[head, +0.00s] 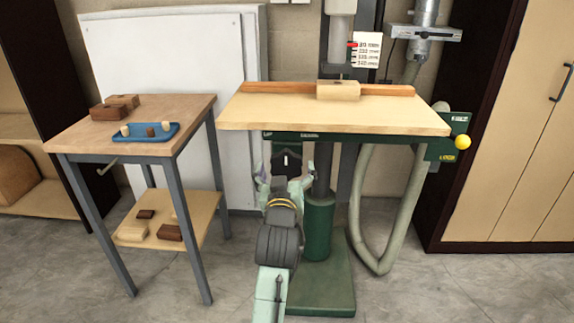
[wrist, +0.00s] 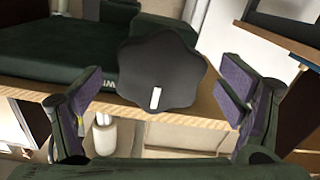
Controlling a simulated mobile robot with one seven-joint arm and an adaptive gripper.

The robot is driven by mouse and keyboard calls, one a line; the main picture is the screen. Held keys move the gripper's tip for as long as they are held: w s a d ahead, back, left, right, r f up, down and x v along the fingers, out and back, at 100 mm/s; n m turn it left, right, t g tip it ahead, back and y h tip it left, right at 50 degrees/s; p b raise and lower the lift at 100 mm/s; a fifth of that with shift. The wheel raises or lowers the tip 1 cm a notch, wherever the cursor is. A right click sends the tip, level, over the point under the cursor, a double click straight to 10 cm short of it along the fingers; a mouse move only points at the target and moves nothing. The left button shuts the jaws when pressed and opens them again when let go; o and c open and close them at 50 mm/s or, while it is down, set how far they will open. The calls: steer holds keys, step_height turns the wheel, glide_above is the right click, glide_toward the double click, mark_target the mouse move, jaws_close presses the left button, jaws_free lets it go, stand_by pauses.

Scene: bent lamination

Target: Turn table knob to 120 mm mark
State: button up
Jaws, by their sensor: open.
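A black lobed knob (wrist: 162,75) with a white pointer line fills the middle of the wrist view. Its line points down and slightly left in that view. My gripper (wrist: 163,92) is open, one finger to each side of the knob, with a visible gap on both sides. In the head view my gripper (head: 286,175) is below the front edge of the machine table (head: 350,115). A white scale card (head: 367,50) with several printed lines and a red pointer (head: 352,45) is on the machine column; its numbers are too small to read surely.
A wood block (head: 338,90) and a fence (head: 280,89) are on the machine table. A yellow ball handle (head: 462,142) is at its right end. A side table (head: 90,137) with a blue tray (head: 137,139) stands left. A grey hose (head: 408,200) hangs at right.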

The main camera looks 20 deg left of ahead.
steer(key=shift+c, duration=0.3)
steer(key=c, duration=1.1)
